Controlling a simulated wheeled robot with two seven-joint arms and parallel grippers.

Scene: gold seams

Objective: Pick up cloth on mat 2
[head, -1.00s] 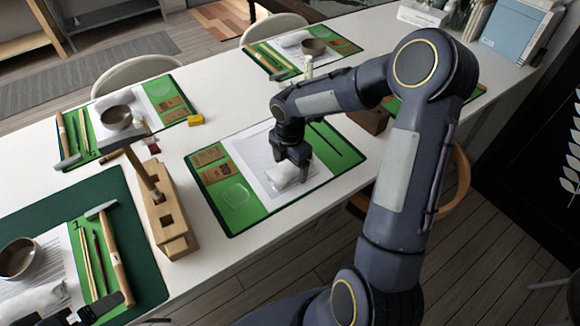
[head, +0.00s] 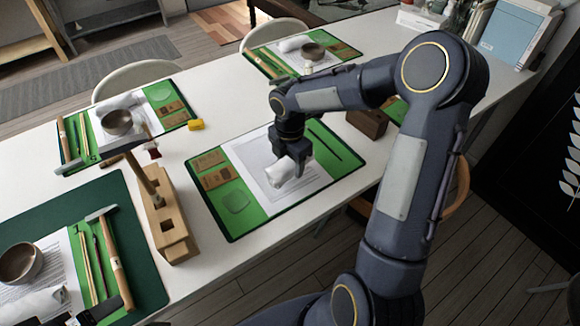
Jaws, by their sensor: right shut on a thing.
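The white cloth (head: 281,173) is bunched in the jaws of my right gripper (head: 297,168), over the white sheet on the middle green mat (head: 245,219). My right gripper points down and is shut on the cloth's right part. The cloth looks raised a little above the sheet, though the gap is hard to judge. No number can be read on this mat. At the bottom left corner, dark parts of my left gripper (head: 98,310) show over the near left mat, cut off by the frame. Its jaws cannot be made out clearly.
A wooden tool stand (head: 176,248) with a hammer stands left of the middle mat. A hammer (head: 112,260) and a bowl (head: 20,262) are on the near left mat. A yellow block (head: 196,125) and a brown wooden block (head: 367,122) lie on the white table.

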